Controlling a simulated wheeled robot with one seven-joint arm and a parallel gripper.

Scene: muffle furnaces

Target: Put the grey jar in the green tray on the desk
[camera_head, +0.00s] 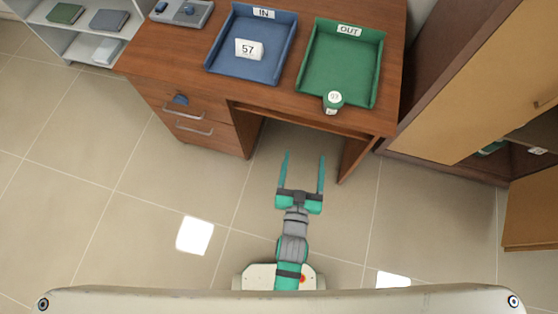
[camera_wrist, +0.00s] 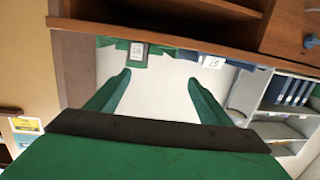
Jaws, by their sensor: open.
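No clearly grey jar shows. A whitish jar-like thing marked 57 (camera_head: 249,49) lies in the blue IN tray (camera_head: 212,57). The green OUT tray (camera_head: 344,65) is to its right on the desk (camera_head: 185,50). A green jar with a white lid label (camera_head: 333,99) is at the green tray's front edge. My gripper (camera_head: 304,155) is open and empty, in front of the desk's knee space. In the wrist view, my gripper's two fingers (camera_wrist: 158,82) are apart with nothing between them. The desk (camera_wrist: 200,35) spans the top there.
A grey holder (camera_head: 180,12) is at the desk's back left. Drawers (camera_head: 190,118) are under the desk's left side. A shelf unit (camera_head: 90,48) stands at left and a tan cabinet (camera_head: 470,90) at right. The tiled floor (camera_head: 150,190) before the desk is clear.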

